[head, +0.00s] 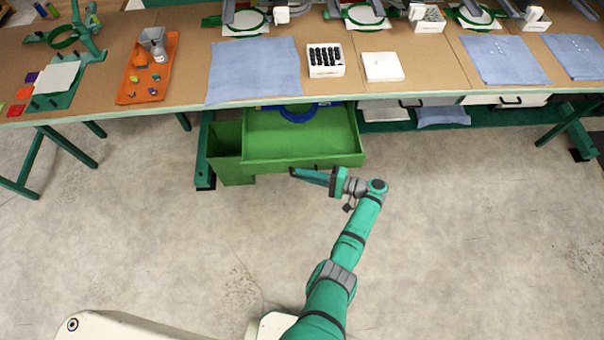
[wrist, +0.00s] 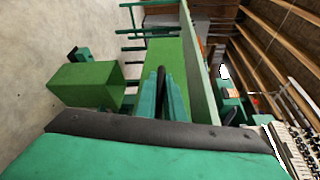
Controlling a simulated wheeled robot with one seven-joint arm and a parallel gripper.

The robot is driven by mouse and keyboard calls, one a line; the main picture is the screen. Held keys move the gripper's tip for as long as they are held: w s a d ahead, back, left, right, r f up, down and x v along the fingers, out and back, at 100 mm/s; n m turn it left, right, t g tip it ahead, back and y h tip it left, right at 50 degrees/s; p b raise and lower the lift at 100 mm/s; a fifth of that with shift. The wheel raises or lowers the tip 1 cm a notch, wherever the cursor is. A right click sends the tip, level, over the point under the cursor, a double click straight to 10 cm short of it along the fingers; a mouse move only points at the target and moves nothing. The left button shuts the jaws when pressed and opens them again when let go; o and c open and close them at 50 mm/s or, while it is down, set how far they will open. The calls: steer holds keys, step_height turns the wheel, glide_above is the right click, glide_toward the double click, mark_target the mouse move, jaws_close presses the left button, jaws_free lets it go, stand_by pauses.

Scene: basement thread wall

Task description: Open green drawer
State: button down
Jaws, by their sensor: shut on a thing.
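The green drawer (head: 300,141) is pulled out from under the workbench, its open top and inside showing in the head view. A blue round thing (head: 297,113) lies at its back, partly hidden by the bench edge. My gripper (head: 295,173) is at the drawer's front, its fingers pointing left along it. In the wrist view my gripper (wrist: 163,82) is shut around the black handle (wrist: 162,92), beside the green drawer front (wrist: 198,75). The handle is mostly hidden by my fingers in the head view.
A green bin (head: 230,170) stands just left of the drawer. The workbench (head: 190,90) above holds a blue cloth (head: 255,68), an orange tray (head: 148,85) and a white box of black pieces (head: 325,60). Green table legs (head: 70,150) stand at left. The floor in front is clear.

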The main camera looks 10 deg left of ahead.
steer(key=shift+s+a+f, duration=0.15)
steer(key=shift+s+a, duration=0.05)
steer(key=shift+s, duration=0.05)
steer(key=c, duration=1.8)
jaws_free()
steer(key=shift+c, duration=0.2)
steer(key=shift+d, duration=0.15)
steer(key=shift+w, duration=0.1)
steer(key=shift+d, duration=0.45)
steer(key=s+d+r, duration=0.1)
steer(key=d, duration=0.8)
steer(key=shift+d, duration=0.4)
steer(key=shift+s, duration=0.15)
